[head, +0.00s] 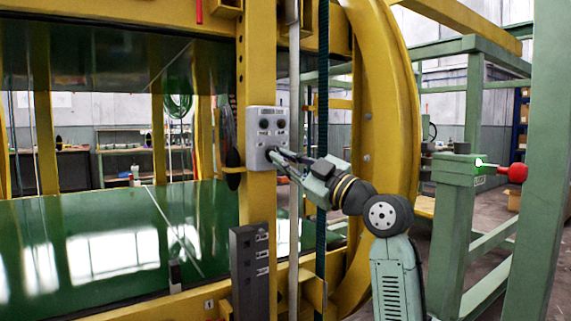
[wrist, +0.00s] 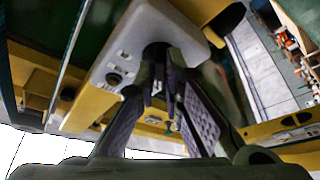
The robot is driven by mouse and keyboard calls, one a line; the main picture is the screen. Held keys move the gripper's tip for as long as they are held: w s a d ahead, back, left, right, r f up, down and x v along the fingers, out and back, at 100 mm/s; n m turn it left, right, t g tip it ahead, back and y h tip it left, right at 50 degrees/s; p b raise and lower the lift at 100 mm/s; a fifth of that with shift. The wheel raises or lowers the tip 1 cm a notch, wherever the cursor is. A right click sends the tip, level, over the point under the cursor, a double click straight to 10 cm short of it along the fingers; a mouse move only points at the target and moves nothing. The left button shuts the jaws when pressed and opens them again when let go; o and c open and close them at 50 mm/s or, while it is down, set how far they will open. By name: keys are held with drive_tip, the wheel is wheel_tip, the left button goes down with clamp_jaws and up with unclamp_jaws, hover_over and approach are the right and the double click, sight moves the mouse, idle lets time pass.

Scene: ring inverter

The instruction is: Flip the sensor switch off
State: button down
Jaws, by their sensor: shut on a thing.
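A grey control box (head: 255,138) is fixed to a yellow upright post, with small round dark buttons and white labels on its face. It also shows at close range in the wrist view (wrist: 138,32). My gripper (head: 272,153) is at the lower part of the box face, reaching in from the right. In the wrist view my gripper (wrist: 158,68) has its fingers closed around a dark switch knob (wrist: 155,49) on the box. The fingers hide most of the knob, so which way it is turned cannot be told. Another dark round control (wrist: 113,78) sits beside it.
A large yellow ring (head: 400,110) stands just behind my arm. A glossy green bed (head: 100,235) lies to the left. A dark grey box (head: 248,262) is lower on the post. At right, a green frame carries a red knob (head: 516,172). A dark vertical chain runs close by the box.

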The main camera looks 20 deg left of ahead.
drive_tip(key=shift+n, duration=0.3)
drive_tip(key=c, duration=1.7)
unclamp_jaws()
drive_tip(key=v, duration=1.2)
